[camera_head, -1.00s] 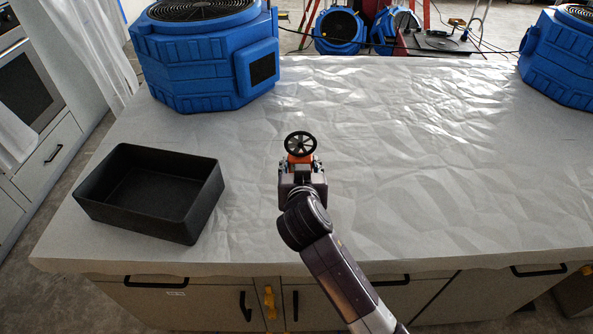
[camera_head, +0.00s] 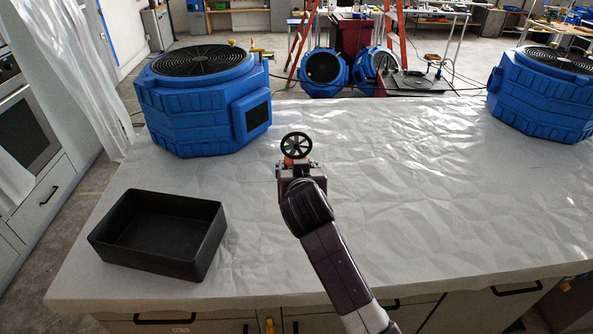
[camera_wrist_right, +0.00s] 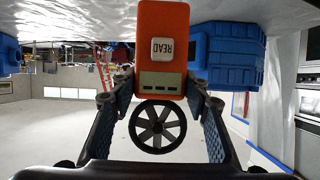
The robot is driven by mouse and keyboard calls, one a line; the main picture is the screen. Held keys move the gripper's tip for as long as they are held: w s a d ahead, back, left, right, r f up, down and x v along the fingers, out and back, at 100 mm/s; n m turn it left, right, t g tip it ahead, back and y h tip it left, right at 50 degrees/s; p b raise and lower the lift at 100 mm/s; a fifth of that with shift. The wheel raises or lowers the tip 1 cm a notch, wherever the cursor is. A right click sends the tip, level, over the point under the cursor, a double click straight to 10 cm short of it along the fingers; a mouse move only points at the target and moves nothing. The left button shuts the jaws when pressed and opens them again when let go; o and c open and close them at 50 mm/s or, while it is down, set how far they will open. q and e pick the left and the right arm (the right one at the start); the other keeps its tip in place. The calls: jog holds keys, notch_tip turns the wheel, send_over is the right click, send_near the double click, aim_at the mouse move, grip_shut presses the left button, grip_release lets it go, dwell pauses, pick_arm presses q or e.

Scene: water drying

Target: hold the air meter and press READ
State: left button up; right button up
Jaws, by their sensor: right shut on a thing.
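The air meter (camera_wrist_right: 163,45) is an orange block with a black spoked fan wheel, a pale READ button (camera_wrist_right: 162,49) and a small display (camera_wrist_right: 161,81). It appears upside down in the right wrist view. My right gripper (camera_wrist_right: 160,93) is shut on its sides near the wheel end, and the button face is uncovered. In the head view the air meter's wheel (camera_head: 296,145) points up above my right gripper (camera_head: 296,166), which hides most of the orange body. The meter appears held above the table. My left gripper is not in view.
A black open bin (camera_head: 205,262) stands on the left of the covered table (camera_head: 430,215). Blue air movers stand at the back left (camera_head: 200,110) and back right (camera_head: 540,100). The table's middle and right are clear.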

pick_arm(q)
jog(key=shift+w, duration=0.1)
pick_arm(e)
jog(key=shift+w+f, duration=0.1)
